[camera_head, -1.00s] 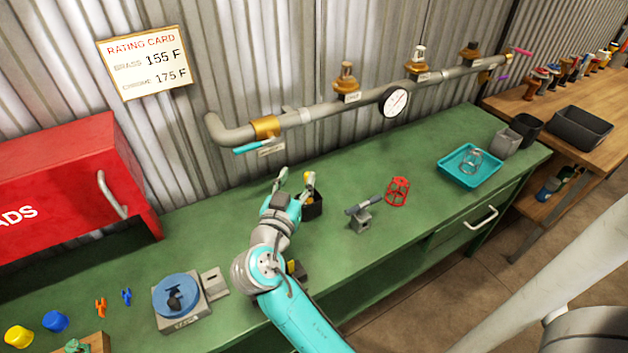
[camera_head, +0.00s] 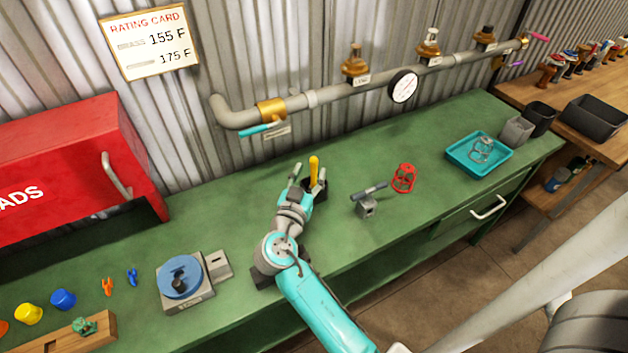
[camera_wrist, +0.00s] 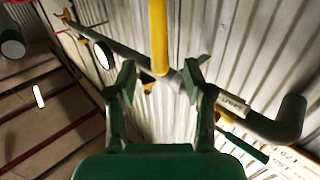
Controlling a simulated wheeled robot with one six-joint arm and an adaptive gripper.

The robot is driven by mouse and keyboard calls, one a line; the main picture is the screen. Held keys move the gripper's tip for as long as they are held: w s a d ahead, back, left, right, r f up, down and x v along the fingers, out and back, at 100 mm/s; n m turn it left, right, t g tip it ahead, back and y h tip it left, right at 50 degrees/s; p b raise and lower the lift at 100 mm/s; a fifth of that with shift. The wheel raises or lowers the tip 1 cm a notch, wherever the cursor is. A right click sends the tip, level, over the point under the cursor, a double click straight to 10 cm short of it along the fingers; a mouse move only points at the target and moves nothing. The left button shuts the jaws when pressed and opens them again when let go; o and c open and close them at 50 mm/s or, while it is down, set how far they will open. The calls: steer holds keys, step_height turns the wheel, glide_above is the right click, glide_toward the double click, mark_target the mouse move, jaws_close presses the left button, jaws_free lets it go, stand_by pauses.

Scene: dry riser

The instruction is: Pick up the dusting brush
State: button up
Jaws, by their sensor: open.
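A yellow handle (camera_head: 314,168), which looks like that of the dusting brush, stands upright out of a small dark holder (camera_head: 318,194) on the green bench. Any bristles are hidden in the holder or behind my gripper. My gripper (camera_head: 309,174) is open at the holder, with its fingers apart around or just in front of the handle. In the wrist view the yellow handle (camera_wrist: 158,36) runs down from the top edge to between the two fingertips (camera_wrist: 160,72). There is a gap on both sides, and neither finger visibly touches it.
A grey stand with a dark tool (camera_head: 367,205) and a red cage (camera_head: 404,178) stand to the right. A teal tray (camera_head: 458,158) lies farther right. A pipe (camera_head: 330,94) with a teal lever (camera_head: 258,130) runs along the wall behind. A blue round fixture (camera_head: 180,278) sits left.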

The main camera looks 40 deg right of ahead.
mark_target(313, 166)
steer(key=x, duration=0.4)
steer(key=shift+w+d, duration=0.1)
steer(key=shift+d, duration=0.05)
jaws_close()
